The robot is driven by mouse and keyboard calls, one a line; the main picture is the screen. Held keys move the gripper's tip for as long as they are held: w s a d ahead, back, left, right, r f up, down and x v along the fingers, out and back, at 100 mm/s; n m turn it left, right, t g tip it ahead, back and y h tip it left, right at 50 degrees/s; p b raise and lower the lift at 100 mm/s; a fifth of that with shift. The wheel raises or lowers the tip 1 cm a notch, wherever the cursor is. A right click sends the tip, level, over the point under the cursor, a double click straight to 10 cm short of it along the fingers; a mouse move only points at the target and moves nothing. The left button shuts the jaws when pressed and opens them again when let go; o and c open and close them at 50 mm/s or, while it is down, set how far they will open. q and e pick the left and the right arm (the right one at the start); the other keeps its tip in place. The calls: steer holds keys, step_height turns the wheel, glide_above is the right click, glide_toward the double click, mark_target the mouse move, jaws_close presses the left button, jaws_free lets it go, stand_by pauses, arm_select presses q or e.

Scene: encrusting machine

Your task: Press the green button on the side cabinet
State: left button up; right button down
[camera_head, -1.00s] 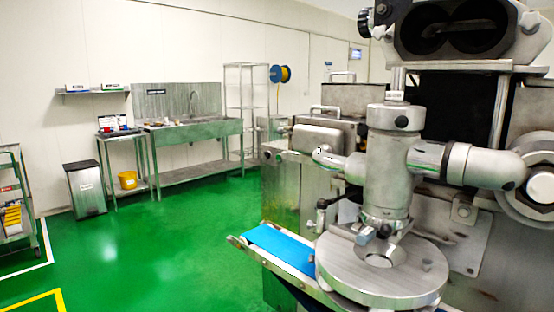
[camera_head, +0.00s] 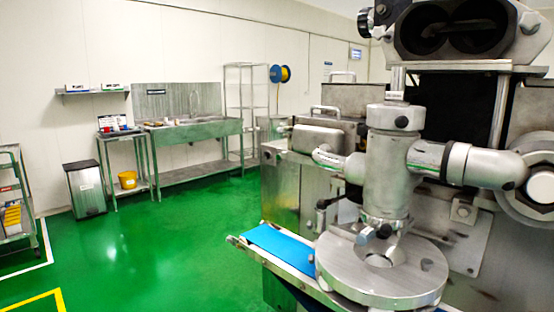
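The encrusting machine (camera_head: 389,170) fills the right half of the head view, with a steel column, side pipes and a round steel plate (camera_head: 385,275) at its foot. A steel cabinet body (camera_head: 300,190) stands on the machine's left side, partly behind the column. Small dark fittings (camera_head: 278,157) sit near its upper left edge, too small to make out. I cannot make out a green button on any face in view. Neither of my grippers shows in this view.
A blue conveyor belt (camera_head: 282,249) juts out to the left at the machine's front. A steel sink bench (camera_head: 195,131), a bin (camera_head: 85,190), a yellow bucket (camera_head: 128,180) and a wheeled rack (camera_head: 14,205) stand further left. The green floor (camera_head: 150,245) between is clear.

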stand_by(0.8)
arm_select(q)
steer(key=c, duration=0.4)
